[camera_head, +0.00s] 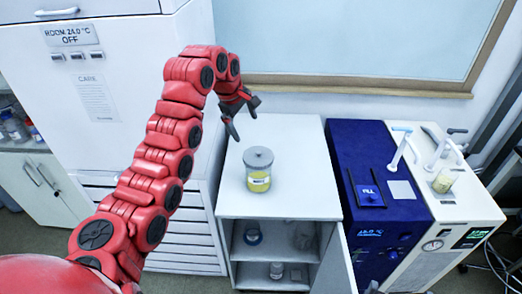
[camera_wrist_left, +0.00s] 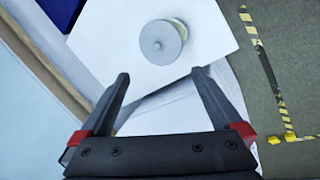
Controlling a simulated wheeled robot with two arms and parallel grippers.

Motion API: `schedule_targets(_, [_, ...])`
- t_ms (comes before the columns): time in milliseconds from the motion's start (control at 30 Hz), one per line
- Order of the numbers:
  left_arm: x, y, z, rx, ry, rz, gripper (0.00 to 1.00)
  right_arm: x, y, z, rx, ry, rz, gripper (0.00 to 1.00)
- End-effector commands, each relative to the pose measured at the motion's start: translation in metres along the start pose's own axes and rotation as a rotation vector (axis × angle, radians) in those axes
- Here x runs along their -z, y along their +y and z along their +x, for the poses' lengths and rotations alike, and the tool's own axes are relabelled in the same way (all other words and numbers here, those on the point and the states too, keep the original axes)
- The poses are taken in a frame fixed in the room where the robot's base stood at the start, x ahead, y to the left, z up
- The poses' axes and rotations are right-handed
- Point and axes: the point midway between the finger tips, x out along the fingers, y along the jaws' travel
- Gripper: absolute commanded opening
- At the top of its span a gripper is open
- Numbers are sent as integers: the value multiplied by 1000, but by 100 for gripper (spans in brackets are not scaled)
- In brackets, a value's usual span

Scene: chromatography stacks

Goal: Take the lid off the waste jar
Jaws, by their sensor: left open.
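The waste jar (camera_head: 258,180) stands upright on the white cabinet top. It is clear with a yellow label. Its grey lid (camera_head: 258,157) with a small knob sits on top of it. My left gripper (camera_head: 242,122) is open and empty, above and behind the jar, to its left in the head view. In the left wrist view, the lid (camera_wrist_left: 161,42) shows beyond the open fingers (camera_wrist_left: 160,85), with a gap between, and part of the jar (camera_wrist_left: 181,28) shows behind it. My right gripper is not in view.
The white cabinet top (camera_head: 300,205) is otherwise clear. Its open shelves below hold glassware (camera_head: 253,235). A blue instrument (camera_head: 360,150) and a white instrument (camera_head: 450,210) stand to the right. A tall white cabinet (camera_head: 120,50) is at left. A framed board (camera_head: 350,40) is on the back wall.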

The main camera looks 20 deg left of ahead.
Motion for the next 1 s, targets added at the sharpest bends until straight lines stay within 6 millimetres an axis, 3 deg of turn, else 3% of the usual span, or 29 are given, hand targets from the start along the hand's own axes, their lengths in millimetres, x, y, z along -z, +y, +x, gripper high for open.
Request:
schedule_targets(67, [0, -9, -6, 41, 8, -10, 100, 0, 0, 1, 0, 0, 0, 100])
schedule_targets(167, [-1, -14, 0, 63, 5, -15, 100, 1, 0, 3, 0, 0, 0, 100])
schedule_targets(700, [-1, -18, 87, 58, 7, -14, 100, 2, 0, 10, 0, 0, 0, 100])
schedule_targets(1000, [0, -19, 114, 59, 7, -13, 100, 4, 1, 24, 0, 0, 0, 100])
